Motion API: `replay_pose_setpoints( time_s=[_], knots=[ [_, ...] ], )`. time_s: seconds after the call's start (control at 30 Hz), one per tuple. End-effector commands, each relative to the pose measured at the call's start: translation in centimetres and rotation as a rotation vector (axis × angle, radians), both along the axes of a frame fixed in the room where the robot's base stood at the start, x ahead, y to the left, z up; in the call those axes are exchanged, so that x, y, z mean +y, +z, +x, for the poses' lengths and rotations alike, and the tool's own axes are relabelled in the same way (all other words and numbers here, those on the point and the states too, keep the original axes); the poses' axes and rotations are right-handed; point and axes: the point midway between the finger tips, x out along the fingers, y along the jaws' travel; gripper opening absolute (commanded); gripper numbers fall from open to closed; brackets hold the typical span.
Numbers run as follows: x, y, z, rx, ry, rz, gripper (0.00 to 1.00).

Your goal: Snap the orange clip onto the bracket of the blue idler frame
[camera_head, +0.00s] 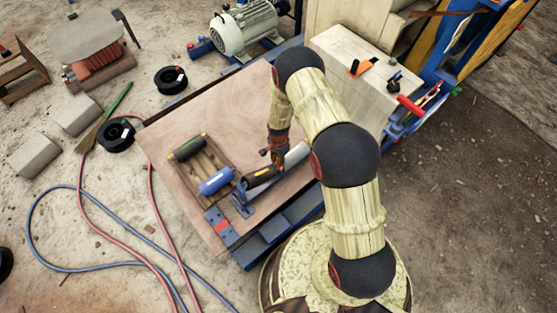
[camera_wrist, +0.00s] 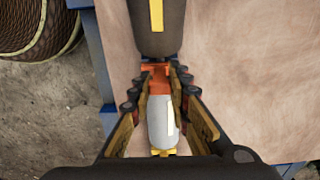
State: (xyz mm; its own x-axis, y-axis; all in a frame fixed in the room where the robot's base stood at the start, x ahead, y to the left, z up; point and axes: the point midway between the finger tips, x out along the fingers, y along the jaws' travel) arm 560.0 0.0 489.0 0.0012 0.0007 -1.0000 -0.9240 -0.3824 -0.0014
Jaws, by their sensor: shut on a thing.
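My gripper (camera_wrist: 155,76) is shut on a small orange piece, taken to be the orange clip (camera_wrist: 156,88), in the wrist view. The clip is at the near end of a dark roller (camera_wrist: 157,28) with a yellow stripe. A grey cylinder (camera_wrist: 161,120) lies below it, between my fingers. In the head view my gripper (camera_head: 275,154) is low over the board, between the dark roller (camera_head: 262,176) and the grey cylinder (camera_head: 297,155). The blue idler frame (camera_head: 241,200) shows at the dark roller's left end. The bracket is hidden, and I cannot tell whether the clip touches it.
A slatted wooden tray (camera_head: 208,163) with a dark roller (camera_head: 188,147) and a blue roller (camera_head: 215,181) is on the plywood board (camera_head: 165,130). A pale block (camera_head: 350,75) bearing another orange piece (camera_head: 360,67) stands behind. Hoses (camera_head: 80,200) cross the ground at left.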

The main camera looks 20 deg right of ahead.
Motion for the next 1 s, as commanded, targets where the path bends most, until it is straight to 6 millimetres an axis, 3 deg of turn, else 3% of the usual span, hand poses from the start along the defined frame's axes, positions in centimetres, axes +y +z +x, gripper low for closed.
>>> replay_pose_setpoints(
  time_s=[0.47,1.0],
  knots=[
    [0.0,1.8,0.0,0.0,0.0,0.0,0.0],
    [0.0,1.8,0.0,0.0,0.0,0.0,0.0]
  ],
)
